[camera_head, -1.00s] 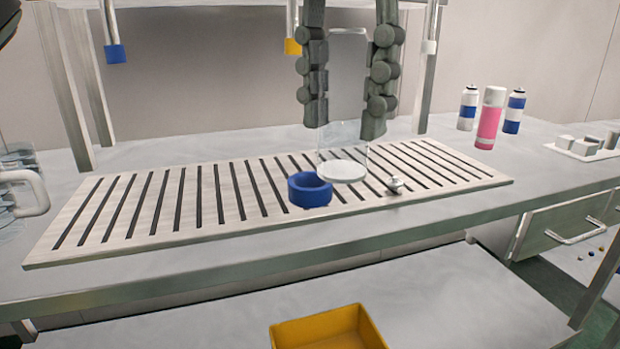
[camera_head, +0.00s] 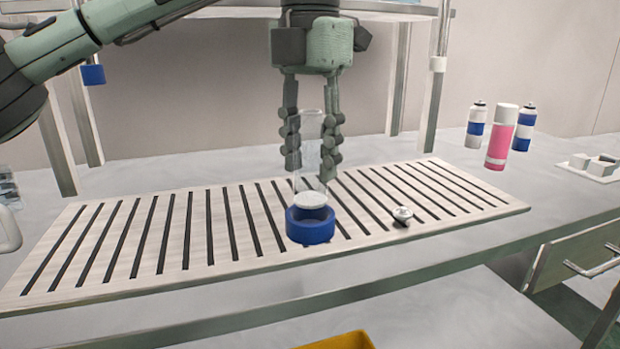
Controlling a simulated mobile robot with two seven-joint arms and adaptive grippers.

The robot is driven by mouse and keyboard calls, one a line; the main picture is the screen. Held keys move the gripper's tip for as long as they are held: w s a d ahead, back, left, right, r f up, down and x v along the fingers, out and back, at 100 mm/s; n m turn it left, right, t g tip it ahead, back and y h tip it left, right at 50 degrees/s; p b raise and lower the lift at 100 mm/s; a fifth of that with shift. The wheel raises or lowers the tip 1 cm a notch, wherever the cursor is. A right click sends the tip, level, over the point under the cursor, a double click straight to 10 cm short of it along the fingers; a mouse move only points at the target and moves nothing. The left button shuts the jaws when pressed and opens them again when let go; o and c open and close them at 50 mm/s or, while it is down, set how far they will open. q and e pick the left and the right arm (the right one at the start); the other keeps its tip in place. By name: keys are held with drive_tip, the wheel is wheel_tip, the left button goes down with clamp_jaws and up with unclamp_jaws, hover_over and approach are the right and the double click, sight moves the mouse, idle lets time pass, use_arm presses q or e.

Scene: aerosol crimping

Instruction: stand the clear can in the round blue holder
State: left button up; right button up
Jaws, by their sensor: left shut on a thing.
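The clear can (camera_head: 310,152) is a transparent cylinder with a white bottom (camera_head: 310,200). My left gripper (camera_head: 311,165) comes down from above with its fingers on both sides of the can and is shut on it. The can is upright. The round blue holder (camera_head: 310,228) stands on the slatted board, directly below the can. The can's white bottom shows at the holder's opening, overlapping its back rim; I cannot tell whether it is inside or just above. My right gripper is not in view.
The slatted board (camera_head: 120,270) lies on the grey bench. A small metal valve piece (camera_head: 402,214) lies on it, right of the holder. A pink can (camera_head: 501,137) and two blue-and-white cans (camera_head: 476,125) (camera_head: 523,127) stand at the right. A yellow bin (camera_head: 345,341) is below.

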sight(310, 183)
use_arm(q)
drive_tip(key=shift+f, duration=0.25)
wheel_tip(310, 183, down, 3)
drive_tip(key=shift+f, duration=0.3)
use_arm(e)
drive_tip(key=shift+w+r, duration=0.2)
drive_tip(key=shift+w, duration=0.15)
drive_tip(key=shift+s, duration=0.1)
use_arm(q)
drive_tip(key=shift+f, duration=0.15)
drive_tip(key=o, duration=1.2)
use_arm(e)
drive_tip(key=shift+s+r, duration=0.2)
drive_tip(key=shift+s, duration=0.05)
